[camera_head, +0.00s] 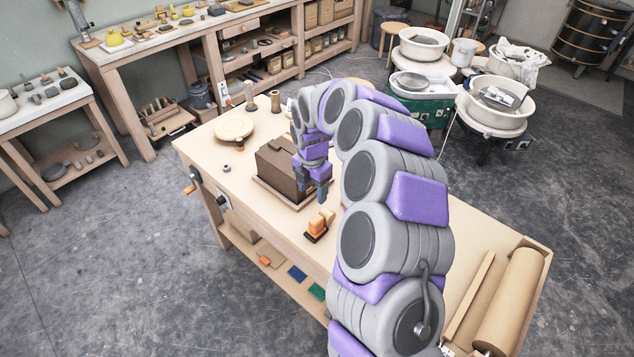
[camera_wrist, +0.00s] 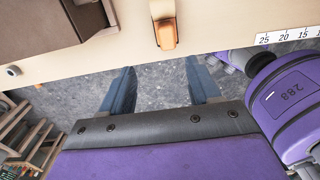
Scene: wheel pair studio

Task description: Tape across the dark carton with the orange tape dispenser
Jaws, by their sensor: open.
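The dark carton (camera_head: 285,165) is a brown box on a thin board on the workbench, partly covered by my arm in the head view. Part of it shows at the upper left of the wrist view (camera_wrist: 35,25). The orange tape dispenser (camera_head: 318,226) stands on the bench in front of the carton, apart from it. It also shows at the top middle of the wrist view (camera_wrist: 165,30), beyond my fingertips. My gripper (camera_head: 312,190) points down beside the carton's right side. In the wrist view its two blue-grey fingers (camera_wrist: 160,82) are spread apart with nothing between them.
The wooden workbench (camera_head: 260,222) has a round wooden disc (camera_head: 233,128) at its back left and a brown paper roll (camera_head: 510,300) at its right end. A clamp handle (camera_head: 190,188) juts from its left edge. Pottery wheels (camera_head: 495,105) stand behind.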

